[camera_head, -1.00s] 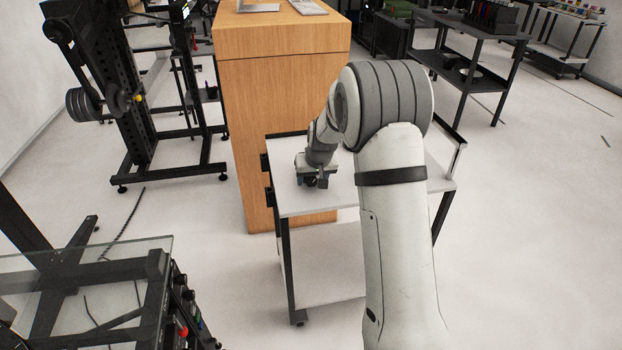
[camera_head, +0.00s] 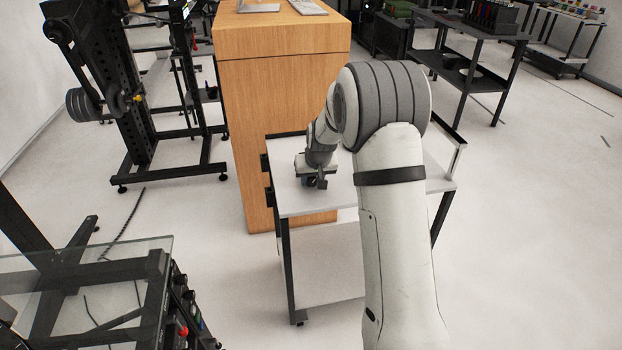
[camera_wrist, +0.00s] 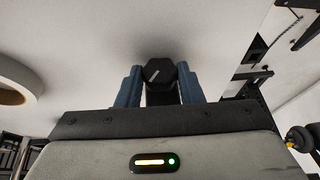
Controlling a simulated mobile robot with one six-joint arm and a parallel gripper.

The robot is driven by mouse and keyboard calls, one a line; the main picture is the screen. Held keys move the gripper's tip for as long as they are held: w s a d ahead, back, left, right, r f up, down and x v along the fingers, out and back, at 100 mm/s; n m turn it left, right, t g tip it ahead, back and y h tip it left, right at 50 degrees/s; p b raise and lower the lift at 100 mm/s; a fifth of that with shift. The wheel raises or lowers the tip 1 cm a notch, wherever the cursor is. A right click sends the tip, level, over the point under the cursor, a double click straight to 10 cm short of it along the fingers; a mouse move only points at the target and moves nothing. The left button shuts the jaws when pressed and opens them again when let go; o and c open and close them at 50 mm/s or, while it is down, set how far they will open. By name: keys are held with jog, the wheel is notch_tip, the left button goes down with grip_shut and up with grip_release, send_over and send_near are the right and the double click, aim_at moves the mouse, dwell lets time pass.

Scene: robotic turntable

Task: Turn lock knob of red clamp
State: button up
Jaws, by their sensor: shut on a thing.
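My gripper (camera_head: 315,182) is low over the left part of the white trolley top (camera_head: 292,205) in the head view. In the wrist view, the two blue-grey fingers of my gripper (camera_wrist: 158,88) are shut on a black, many-sided knob (camera_wrist: 160,70). The knob has a pale line on its face and sits between the fingertips. No red part of the clamp shows in either view; the gripper and wrist hide what is under it in the head view.
A tall wooden cabinet (camera_head: 288,110) stands right behind the trolley. A black frame rack (camera_head: 140,100) is at the left and a glass-topped stand (camera_head: 90,270) at the front left. A black shelf cart (camera_head: 470,65) is at the back right. Floor is clear at the right.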

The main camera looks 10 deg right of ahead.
jog(key=shift+a+h+p, duration=0.1)
jog(key=shift+h+p, duration=0.2)
jog(key=shift+p, duration=0.1)
jog(key=shift+a+f+n+h+b, duration=0.2)
jog(key=shift+f+n+h+b, duration=0.15)
jog(key=shift+h+b, duration=0.65)
jog(key=shift+r+b, duration=0.3)
jog(key=shift+b, duration=0.35)
jog(key=o, duration=1)
